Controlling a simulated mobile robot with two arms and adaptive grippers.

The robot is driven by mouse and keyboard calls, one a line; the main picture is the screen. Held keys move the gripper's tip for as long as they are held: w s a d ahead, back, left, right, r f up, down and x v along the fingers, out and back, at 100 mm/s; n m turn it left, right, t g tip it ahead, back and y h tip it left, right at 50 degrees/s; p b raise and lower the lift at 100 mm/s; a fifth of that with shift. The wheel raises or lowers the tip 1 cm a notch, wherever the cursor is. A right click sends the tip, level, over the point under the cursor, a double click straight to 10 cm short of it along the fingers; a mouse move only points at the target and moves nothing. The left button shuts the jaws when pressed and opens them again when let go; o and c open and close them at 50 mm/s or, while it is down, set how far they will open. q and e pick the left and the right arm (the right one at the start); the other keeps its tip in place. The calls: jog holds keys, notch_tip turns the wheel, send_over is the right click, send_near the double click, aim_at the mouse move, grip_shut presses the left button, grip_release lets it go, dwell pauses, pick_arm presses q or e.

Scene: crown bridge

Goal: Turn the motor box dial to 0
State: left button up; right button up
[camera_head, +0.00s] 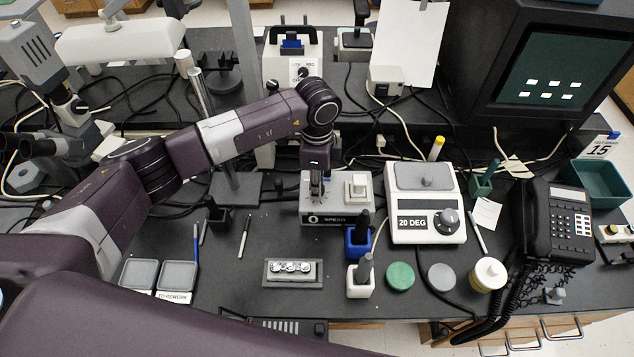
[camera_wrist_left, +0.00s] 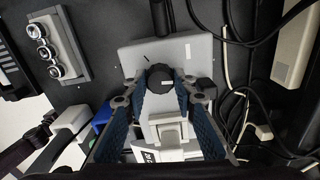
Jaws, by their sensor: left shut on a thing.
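The motor box (camera_head: 345,214) is a light grey box on the black bench, with a dark front label that seems to read "0 SPEED". Its black dial (camera_wrist_left: 160,78) shows in the left wrist view, with a pale mark on its edge. A white rocker switch (camera_head: 356,187) sits on the box top beside the dial. My left gripper (camera_head: 317,186) comes down on the box from above. In the left wrist view its blue-padded fingers (camera_wrist_left: 161,86) stand on both sides of the dial, shut on it. In the head view the gripper mostly hides the dial.
Right of the box stands a white device (camera_head: 426,206) labelled "20 DEG". A tray with crowns (camera_head: 292,272) lies front left. Cables run behind. The bench left of the tray has some free room.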

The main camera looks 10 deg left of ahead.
pick_arm(q)
jog(key=shift+n, duration=0.6)
jog(key=shift+w+r, duration=0.1)
jog(key=o, duration=1.2)
jog(key=shift+c, duration=0.2)
notch_tip(320, 180, up, 12)
